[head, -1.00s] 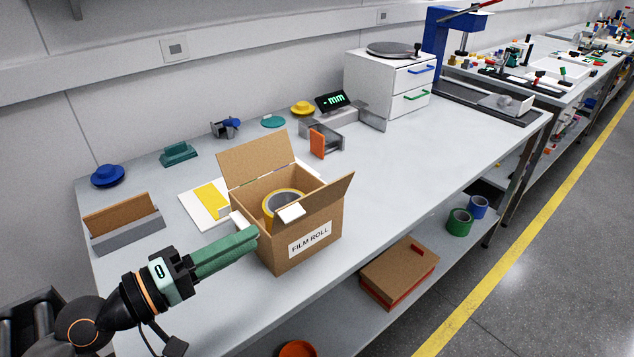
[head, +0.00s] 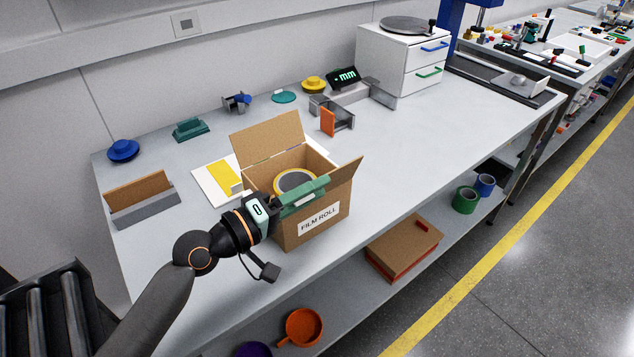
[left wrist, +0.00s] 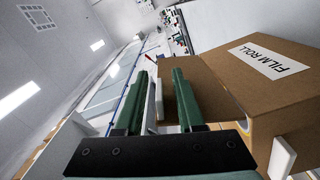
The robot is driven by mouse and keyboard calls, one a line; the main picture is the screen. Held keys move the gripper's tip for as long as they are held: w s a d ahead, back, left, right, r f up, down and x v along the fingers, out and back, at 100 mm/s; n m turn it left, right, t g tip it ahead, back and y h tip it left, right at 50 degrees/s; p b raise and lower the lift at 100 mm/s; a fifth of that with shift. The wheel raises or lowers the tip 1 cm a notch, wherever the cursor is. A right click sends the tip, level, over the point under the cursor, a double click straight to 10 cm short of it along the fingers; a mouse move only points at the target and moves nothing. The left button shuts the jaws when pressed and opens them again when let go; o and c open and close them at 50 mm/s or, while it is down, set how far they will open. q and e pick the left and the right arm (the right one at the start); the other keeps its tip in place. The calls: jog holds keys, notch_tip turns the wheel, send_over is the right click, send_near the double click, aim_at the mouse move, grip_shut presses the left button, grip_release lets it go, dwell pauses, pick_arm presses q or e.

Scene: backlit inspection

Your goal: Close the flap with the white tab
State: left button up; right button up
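The open cardboard box (head: 285,231), labelled FILM ROLL, stands on the bench with a grey-and-yellow roll (head: 294,183) inside. Its back flap (head: 268,137) stands up and its right flap (head: 345,174) leans outward. My left gripper (head: 306,192) is over the box's front top edge, its green fingers lying along it. In the left wrist view the fingers (left wrist: 158,100) are apart, with a white tab (left wrist: 152,106) and brown card (left wrist: 166,88) showing between them. A second white tab (left wrist: 283,158) is at lower right there. I cannot tell whether the fingers touch the card. My right gripper is not in view.
A white sheet with a yellow patch (head: 222,172) lies left of the box. A grey holder with a brown panel (head: 142,203) is farther left. An orange-ended metal part (head: 328,121) stands behind. The bench right of the box is clear.

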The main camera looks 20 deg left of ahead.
pick_arm(q)
jog(key=shift+w+d, duration=0.3)
jog(key=shift+w, duration=0.05)
grip_shut()
dwell(1.3)
